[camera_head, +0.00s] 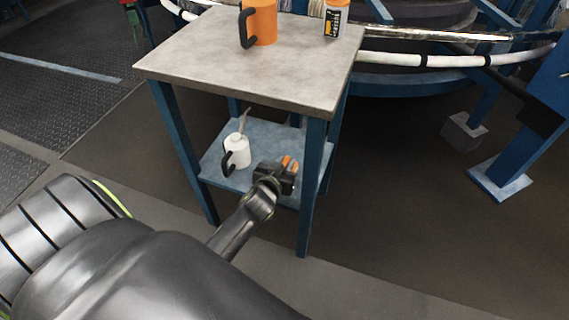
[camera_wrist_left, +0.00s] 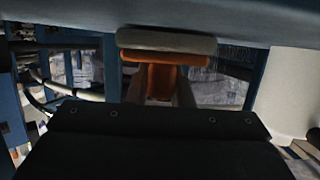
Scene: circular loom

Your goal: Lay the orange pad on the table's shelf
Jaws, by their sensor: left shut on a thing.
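The table's shelf (camera_head: 213,166) is the blue-grey lower board between the table's legs. My left gripper (camera_head: 280,175) reaches in over the shelf's front right part and is shut on the orange pad (camera_head: 290,163), which is mostly hidden behind the gripper. In the left wrist view the orange pad (camera_wrist_left: 195,58) has a grey layer on its far side and an orange grip between the fingers of my left gripper (camera_wrist_left: 163,90). The grey layer is close to the blue-grey shelf surface (camera_wrist_left: 240,20); I cannot tell whether they touch. My right gripper is not in view.
A white oil can (camera_head: 238,152) with a thin spout stands on the shelf left of my gripper. The tabletop (camera_head: 210,60) above bears an orange mug (camera_head: 262,22) and a small labelled can (camera_head: 335,18). The front right leg (camera_head: 311,185) stands close beside my gripper.

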